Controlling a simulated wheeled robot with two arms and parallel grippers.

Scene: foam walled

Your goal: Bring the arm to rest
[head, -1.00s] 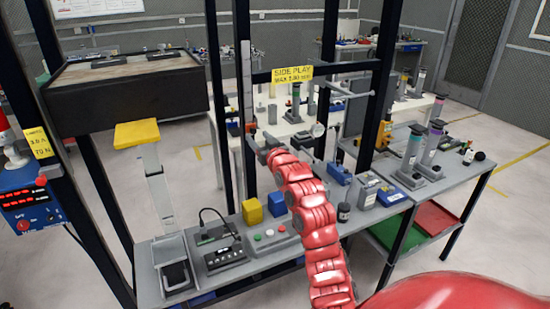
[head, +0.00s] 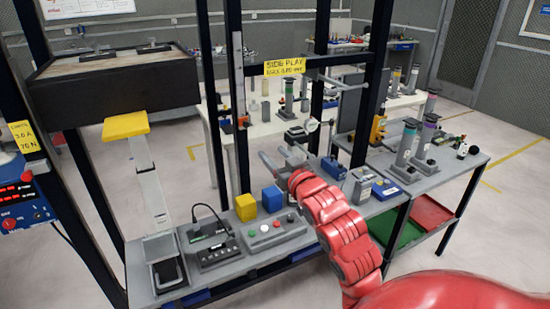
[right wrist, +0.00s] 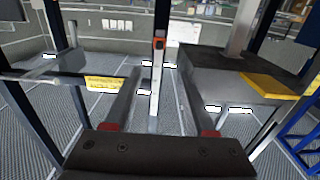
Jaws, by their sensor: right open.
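My red right arm comes in from the lower right in the head view. Its grey right gripper (head: 280,158) is open and empty, held above the workbench (head: 222,282) near the dark frame post. In the right wrist view both fingers of the right gripper (right wrist: 158,75) stand apart with nothing between them. An upright post with an orange-red piece (right wrist: 158,45) shows beyond them. My left gripper is not in view.
A yellow side play sign (head: 285,67) hangs on the frame's crossbar. Yellow (head: 245,207) and blue (head: 272,199) blocks and a button box (head: 273,233) stand on the bench below the arm. A dark box (head: 115,85) is at upper left. Open floor lies beyond.

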